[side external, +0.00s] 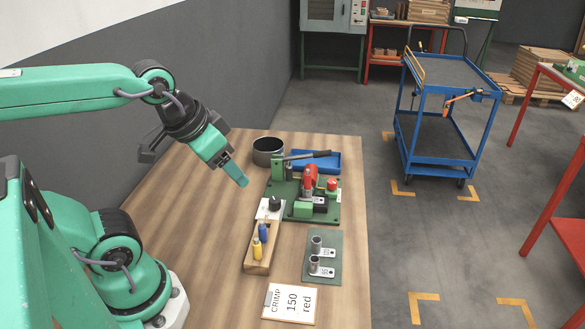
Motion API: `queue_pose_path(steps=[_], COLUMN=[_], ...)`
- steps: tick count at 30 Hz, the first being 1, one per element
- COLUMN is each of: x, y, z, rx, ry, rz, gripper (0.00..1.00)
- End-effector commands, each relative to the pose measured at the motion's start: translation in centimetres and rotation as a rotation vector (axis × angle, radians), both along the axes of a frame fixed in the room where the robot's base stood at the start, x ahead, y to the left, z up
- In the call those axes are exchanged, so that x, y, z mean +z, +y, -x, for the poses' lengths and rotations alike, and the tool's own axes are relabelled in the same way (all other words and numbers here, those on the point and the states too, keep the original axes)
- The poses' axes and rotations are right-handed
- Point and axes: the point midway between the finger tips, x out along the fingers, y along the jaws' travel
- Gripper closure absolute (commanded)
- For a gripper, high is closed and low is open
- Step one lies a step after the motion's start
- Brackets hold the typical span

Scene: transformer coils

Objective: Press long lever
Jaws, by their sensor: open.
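A green press fixture stands on a green base plate (330,213) on the wooden table. Its long lever (308,155) has a dark grip and lies close to level, pointing right from a green post (278,168) at the back left. Below the lever are a red part (309,179), a red knob (331,184) and a green block (303,208). My gripper (241,180) hangs in the air to the left of the fixture, tilted down to the right. It is open and apart from the lever. From this side its fingers overlap, so the gap between them is hidden.
A dark round pot (268,151) and blue tray (328,161) stand behind the fixture. In front are a white plate with black knob (274,203), a wooden holder (259,265) with yellow and blue pieces, a green plate (322,275) and a card (290,304). The table's left side is clear.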

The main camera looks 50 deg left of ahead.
Motion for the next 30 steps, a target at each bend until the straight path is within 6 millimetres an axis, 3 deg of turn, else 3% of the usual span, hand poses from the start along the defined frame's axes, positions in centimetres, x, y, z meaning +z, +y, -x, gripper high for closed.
queue_pose_path(steps=[12, 21, 30], x=[0.0, 0.4, 2.3], y=[0.0, 0.1, 0.7], z=[0.0, -0.6, -3.4], rx=[0.001, 0.014, 0.078], ry=[0.000, 0.005, 0.033], rz=[0.000, 0.005, 0.027], gripper=[0.40, 0.97, 1.00])
